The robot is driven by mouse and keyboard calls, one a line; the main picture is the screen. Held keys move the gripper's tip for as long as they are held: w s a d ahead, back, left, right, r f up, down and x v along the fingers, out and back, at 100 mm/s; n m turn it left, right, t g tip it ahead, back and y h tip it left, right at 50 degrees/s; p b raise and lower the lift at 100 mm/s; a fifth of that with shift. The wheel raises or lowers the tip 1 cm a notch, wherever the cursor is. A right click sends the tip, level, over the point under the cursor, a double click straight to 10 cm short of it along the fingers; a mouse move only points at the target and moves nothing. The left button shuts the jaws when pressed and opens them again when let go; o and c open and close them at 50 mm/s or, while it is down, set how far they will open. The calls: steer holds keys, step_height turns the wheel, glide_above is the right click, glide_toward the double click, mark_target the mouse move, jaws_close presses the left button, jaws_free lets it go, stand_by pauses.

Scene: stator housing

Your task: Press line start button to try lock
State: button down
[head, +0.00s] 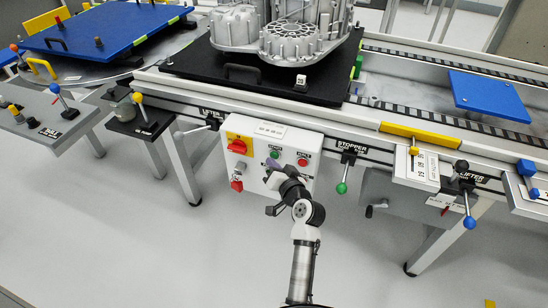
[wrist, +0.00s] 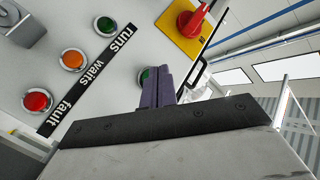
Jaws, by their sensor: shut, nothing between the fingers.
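The white control box (head: 262,132) hangs on the front of the conveyor line. A green button (head: 275,154) and a red button (head: 303,162) are on its face. My gripper (head: 270,166) is in front of the box, its tips just below the green button. In the wrist view my shut, empty fingers (wrist: 160,84) point at the panel and partly cover a green button (wrist: 146,76). I cannot tell whether the tips touch it. A red rotary switch (wrist: 189,20) sits on a yellow plate there; it also shows in the head view (head: 238,146).
The wrist view shows green (wrist: 105,26), orange (wrist: 73,59) and red (wrist: 38,101) round fittings labelled runs, waits, fault. A green-knobbed stopper lever (head: 342,187) hangs right of the box. A metal housing (head: 285,35) stands on a black pallet (head: 200,65) above. The floor in front is clear.

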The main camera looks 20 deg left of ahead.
steer(key=shift+w, duration=0.45)
stand_by(0.6)
steer(key=shift+s, duration=0.95)
steer(key=s, duration=0.6)
steer(key=shift+a, duration=0.1)
stand_by(0.6)
